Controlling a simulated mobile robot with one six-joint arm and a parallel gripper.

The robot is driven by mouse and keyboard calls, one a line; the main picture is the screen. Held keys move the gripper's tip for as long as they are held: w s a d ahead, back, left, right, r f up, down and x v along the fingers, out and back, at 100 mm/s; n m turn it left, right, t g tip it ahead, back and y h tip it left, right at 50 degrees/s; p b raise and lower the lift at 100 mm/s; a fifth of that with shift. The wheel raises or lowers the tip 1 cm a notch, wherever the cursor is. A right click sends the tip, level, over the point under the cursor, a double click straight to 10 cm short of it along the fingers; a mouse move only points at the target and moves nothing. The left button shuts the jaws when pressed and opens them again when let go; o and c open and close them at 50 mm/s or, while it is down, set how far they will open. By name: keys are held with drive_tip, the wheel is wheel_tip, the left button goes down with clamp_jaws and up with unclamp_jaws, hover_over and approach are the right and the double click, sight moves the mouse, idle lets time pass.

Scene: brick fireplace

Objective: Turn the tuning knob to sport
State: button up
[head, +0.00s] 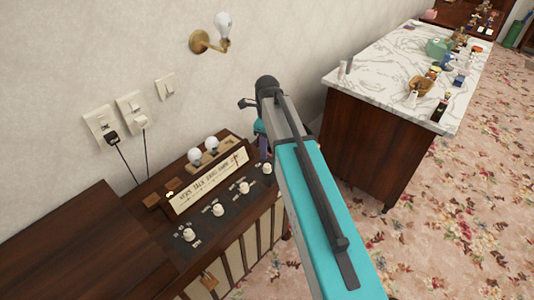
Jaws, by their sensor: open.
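A dark wooden radio (150,207) stands against the wall at the lower left. Its cream dial strip (208,184) carries small printed words, hard to read, and a red needle shows near its right end. Several cream knobs sit in a slanting row on the dark panel: a front-left knob (188,234), two middle knobs (218,210) and (244,188), and a far-right knob (267,168). I cannot tell which is the tuning knob. My gripper (263,148) is mostly hidden behind my arm, near the far-right end of the radio. No contact with a knob is visible.
Two round bulbs (203,150) stand behind the dial. Wall outlets (132,112) have plugs and hanging cords. A wall lamp (213,34) is above. A marble-topped cabinet (402,60) with small items stands at the right. Flowered carpet (440,210) is open floor.

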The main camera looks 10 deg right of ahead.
drive_tip(key=shift+r, duration=2.4)
